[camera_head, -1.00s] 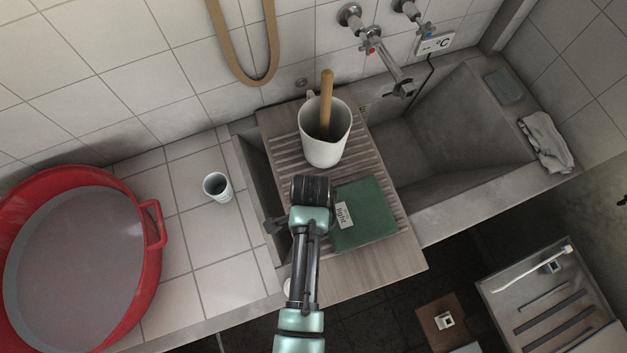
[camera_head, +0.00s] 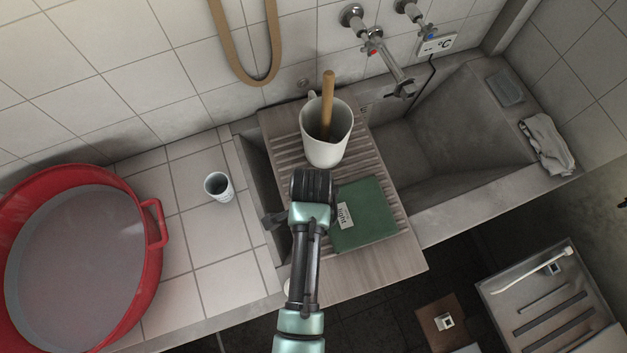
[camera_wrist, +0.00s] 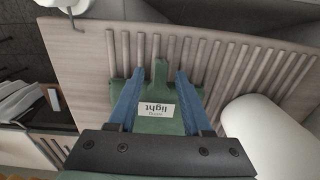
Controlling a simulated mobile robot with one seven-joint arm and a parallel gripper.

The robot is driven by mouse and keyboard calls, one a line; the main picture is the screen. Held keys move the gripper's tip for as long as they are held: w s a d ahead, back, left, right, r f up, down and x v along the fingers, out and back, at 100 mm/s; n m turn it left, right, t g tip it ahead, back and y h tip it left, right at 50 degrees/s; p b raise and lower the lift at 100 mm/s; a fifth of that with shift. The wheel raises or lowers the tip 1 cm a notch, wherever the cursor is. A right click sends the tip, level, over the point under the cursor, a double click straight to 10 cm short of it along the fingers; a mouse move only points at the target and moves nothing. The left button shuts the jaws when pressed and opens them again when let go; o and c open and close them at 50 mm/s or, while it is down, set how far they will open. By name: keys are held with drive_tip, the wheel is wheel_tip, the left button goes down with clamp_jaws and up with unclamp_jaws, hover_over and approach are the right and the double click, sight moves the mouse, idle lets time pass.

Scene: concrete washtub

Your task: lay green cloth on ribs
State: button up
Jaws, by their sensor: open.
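The green cloth (camera_head: 366,214) lies flat, a folded square, on the ribs of the wooden washboard (camera_head: 375,262). A white label reading "light" is on its left side. My gripper (camera_wrist: 158,73) is open, its two blue fingers apart over the cloth. In the wrist view the cloth (camera_wrist: 150,126) and its label show between and below the fingers. I cannot tell whether the fingers touch the cloth. In the head view my wrist covers the cloth's left edge and hides the fingertips.
A white jug (camera_head: 325,150) with a wooden handle in it stands on the washboard behind the cloth. A small cup (camera_head: 218,187) and a red tub (camera_head: 150,255) of greyish water are at left. The concrete basin (camera_head: 450,140) at right is clear; a grey rag (camera_head: 546,143) lies on its rim.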

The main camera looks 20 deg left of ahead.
wheel_tip(320, 180, up, 9)
drive_tip(key=shift+r, duration=0.2)
drive_tip(key=shift+a, duration=0.1)
idle(0.5)
drive_tip(key=w+d+r+n+t, duration=0.2)
drive_tip(key=w+r+n+t, duration=0.6)
drive_tip(key=w+r, duration=1.05)
wheel_tip(320, 180, up, 14)
drive_tip(key=w+d+n+t, duration=0.1)
drive_tip(key=w+d+t, duration=0.1)
drive_tip(key=t, duration=0.4)
drive_tip(key=s+d+r+n+t, duration=0.1)
drive_tip(key=s+r+t, duration=0.15)
drive_tip(key=r, duration=0.75)
drive_tip(key=s+d+r+n+t, duration=0.1)
drive_tip(key=r+t, duration=0.3)
drive_tip(key=r, duration=0.5)
drive_tip(key=s+r+t, duration=0.6)
drive_tip(key=s+r, duration=0.4)
drive_tip(key=r, duration=0.5)
drive_tip(key=shift+s+a+t, duration=0.15)
drive_tip(key=shift+a+t, duration=0.1)
drive_tip(key=shift+t, duration=0.1)
drive_tip(key=shift+r, duration=0.1)
